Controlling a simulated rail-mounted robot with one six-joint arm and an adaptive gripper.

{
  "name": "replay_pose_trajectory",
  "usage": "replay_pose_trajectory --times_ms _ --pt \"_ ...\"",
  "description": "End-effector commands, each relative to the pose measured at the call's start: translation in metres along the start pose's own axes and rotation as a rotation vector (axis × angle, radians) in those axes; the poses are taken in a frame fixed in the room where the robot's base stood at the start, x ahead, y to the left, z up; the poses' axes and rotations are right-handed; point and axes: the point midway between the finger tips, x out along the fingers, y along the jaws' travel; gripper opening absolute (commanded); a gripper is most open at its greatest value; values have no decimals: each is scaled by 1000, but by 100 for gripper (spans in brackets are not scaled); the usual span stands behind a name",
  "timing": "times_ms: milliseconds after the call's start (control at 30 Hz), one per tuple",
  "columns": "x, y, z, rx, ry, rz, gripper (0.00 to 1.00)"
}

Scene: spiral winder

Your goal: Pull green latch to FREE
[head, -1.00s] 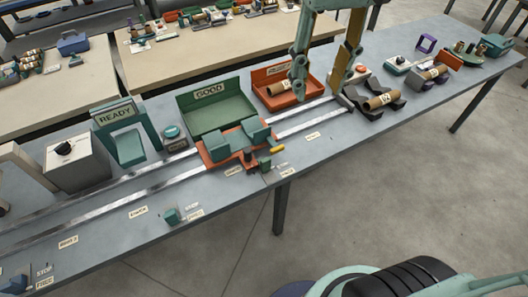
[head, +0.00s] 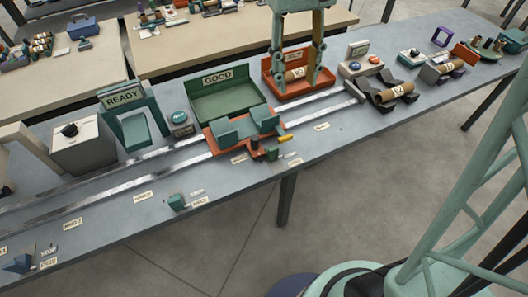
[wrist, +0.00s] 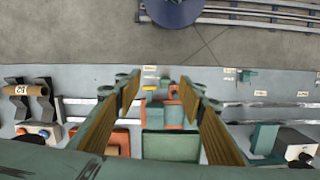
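A small teal-green block (head: 178,202) stands at the table's front edge beside small labels; it also shows in the wrist view (wrist: 250,77). A smaller green piece (head: 272,154) sits at the front of the orange carriage (head: 216,152), next to a yellow peg (head: 285,138). A darker teal piece (head: 20,263) is at the lower left, by labels that seem to read STOP and FREE. I cannot tell for certain which is the latch. My gripper (head: 296,82) is open, over or in front of the orange bin, apart from all the green pieces. Its wooden-coloured fingers (wrist: 158,95) are spread with nothing held.
Two metal rails (head: 115,196) run along the table. Behind them stand a green GOOD bin (head: 225,102), a READY frame (head: 123,98) and a grey box (head: 82,150). A tube (head: 295,74) lies in the orange bin (head: 270,88); another (head: 396,92) rests on dark cradles.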

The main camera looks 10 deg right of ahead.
Motion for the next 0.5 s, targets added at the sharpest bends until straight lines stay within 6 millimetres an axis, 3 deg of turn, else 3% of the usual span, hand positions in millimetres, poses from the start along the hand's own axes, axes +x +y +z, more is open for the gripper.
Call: replay_pose_trajectory --times_ms 500 --pt "67 -13 -57 -45 -106 4 36"
